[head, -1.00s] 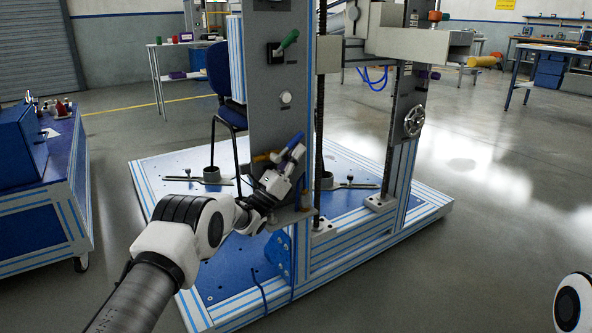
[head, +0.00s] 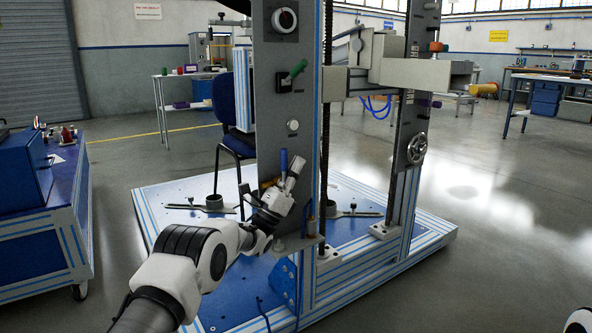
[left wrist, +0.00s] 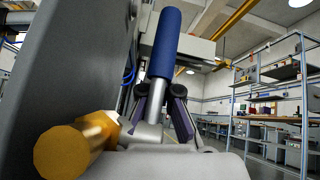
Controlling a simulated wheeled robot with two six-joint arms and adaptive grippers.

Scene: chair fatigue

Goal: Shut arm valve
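The arm valve has a blue lever handle (head: 283,160) on the near grey column, above a brass fitting (head: 268,184). The handle stands nearly upright. My left gripper (head: 287,177) is at the lever, low on the column. In the left wrist view, the blue handle (left wrist: 168,38) rises above my left gripper's fingers (left wrist: 161,103), with its metal shank between them. I cannot tell whether both fingers press on the shank. The brass fitting (left wrist: 75,147) is close at the lower left there. My right gripper is out of view.
A handwheel (head: 417,148) is on the far column. A blue chair (head: 226,110) stands behind. A blue cart (head: 60,215) is at left; open floor lies right.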

